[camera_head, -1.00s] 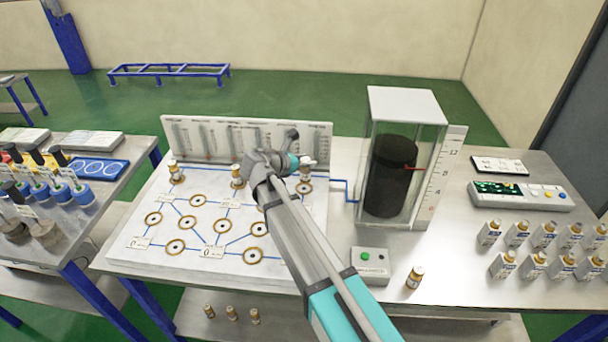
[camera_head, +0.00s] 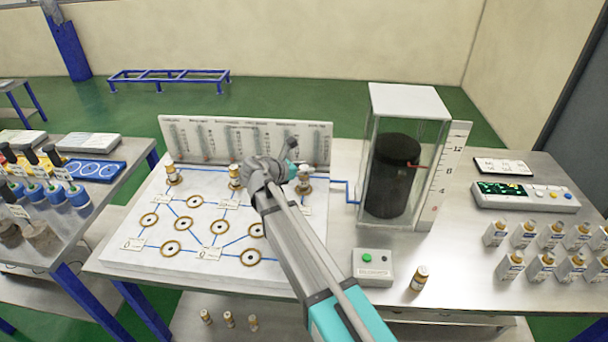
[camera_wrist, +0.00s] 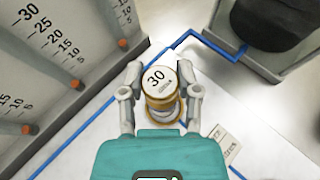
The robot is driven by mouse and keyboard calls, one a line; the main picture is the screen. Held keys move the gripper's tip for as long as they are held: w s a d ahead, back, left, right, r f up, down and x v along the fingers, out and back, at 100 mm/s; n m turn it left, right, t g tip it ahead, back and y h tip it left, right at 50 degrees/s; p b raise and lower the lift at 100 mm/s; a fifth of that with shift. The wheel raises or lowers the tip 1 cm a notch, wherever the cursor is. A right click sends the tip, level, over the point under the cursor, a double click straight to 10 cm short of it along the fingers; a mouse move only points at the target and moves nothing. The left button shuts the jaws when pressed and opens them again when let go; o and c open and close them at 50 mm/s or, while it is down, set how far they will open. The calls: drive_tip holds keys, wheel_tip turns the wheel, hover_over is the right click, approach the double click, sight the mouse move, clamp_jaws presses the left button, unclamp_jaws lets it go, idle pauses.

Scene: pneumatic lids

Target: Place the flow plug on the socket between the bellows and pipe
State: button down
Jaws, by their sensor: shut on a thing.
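The flow plug (camera_wrist: 160,82) has a white top marked 30 and brass-coloured rings. My gripper (camera_wrist: 161,92) is shut on it, with one finger on each side. In the head view the plug (camera_head: 304,186) stands at the right end of the board's back row, partly behind my gripper (camera_head: 298,172). It looks upright over the socket beside the blue pipe (camera_head: 347,190). The black bellows (camera_head: 392,178) stands in a clear case to the right.
Two other plugs (camera_head: 235,177) (camera_head: 173,176) stand along the board's back row. The white gauge panel (camera_head: 250,145) rises close behind my gripper. A button box (camera_head: 373,268), a loose plug (camera_head: 419,278) and several labelled blocks (camera_head: 524,236) occupy the right of the table.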

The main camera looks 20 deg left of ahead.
drive_tip(key=shift+f, duration=0.4)
drive_tip(key=shift+c, duration=1.6)
unclamp_jaws()
drive_tip(key=shift+r, duration=0.2)
drive_tip(key=shift+s+a+r, duration=0.15)
drive_tip(key=shift+s, duration=0.05)
drive_tip(key=p+v, duration=0.4)
drive_tip(key=v, duration=0.7)
drive_tip(key=shift+s, duration=0.25)
